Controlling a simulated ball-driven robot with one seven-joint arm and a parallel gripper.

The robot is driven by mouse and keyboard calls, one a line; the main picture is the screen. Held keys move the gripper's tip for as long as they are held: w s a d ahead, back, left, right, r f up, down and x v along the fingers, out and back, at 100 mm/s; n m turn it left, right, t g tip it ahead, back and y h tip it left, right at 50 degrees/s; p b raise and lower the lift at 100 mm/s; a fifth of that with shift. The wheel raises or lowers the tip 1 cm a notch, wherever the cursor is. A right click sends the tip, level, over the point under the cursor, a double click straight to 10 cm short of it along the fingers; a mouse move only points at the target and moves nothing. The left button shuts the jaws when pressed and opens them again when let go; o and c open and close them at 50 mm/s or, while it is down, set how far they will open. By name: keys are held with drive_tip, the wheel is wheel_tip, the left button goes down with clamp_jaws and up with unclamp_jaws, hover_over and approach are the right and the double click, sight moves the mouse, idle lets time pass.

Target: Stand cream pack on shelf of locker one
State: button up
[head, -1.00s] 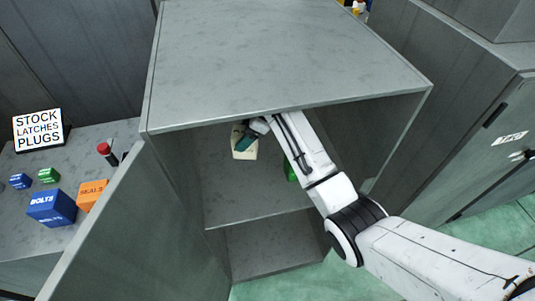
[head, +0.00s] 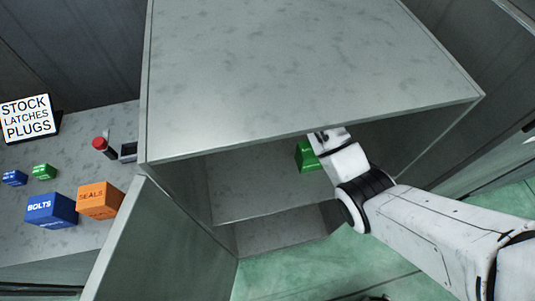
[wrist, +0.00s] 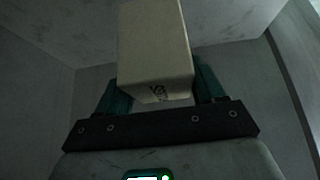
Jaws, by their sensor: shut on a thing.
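The cream pack (wrist: 155,45) is a pale box that shows in the wrist view, between the two teal fingers of my gripper (wrist: 158,85). My gripper is shut on it. In the head view the locker's top panel (head: 300,60) hides my gripper and the pack; only my arm shows, reaching in under the top. The locker's shelf (head: 240,190) is grey and partly visible below. The wrist view shows grey locker walls around the pack. I cannot tell whether the pack touches the shelf.
A green box (head: 308,156) stands on the shelf close to my arm. The open locker door (head: 165,245) is at the left. Beyond it a bench holds a blue bolts box (head: 50,210), an orange seals box (head: 98,200) and a stock sign (head: 28,118). The shelf's left part looks bare.

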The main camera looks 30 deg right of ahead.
drive_tip(key=s+a+p, duration=0.3)
drive_tip(key=s+a, duration=0.1)
drive_tip(key=s, duration=0.8)
wheel_tip(320, 180, down, 6)
drive_tip(key=shift+w+d+f+p, duration=0.1)
drive_tip(key=shift+d+p, duration=0.05)
drive_tip(key=shift+p, duration=0.2)
drive_tip(key=shift+f, duration=0.4)
drive_tip(key=o, duration=1.2)
drive_tip(key=shift+s, duration=0.2)
drive_tip(key=shift+o, duration=0.2)
drive_tip(key=v, duration=0.7)
drive_tip(key=shift+r, duration=0.25)
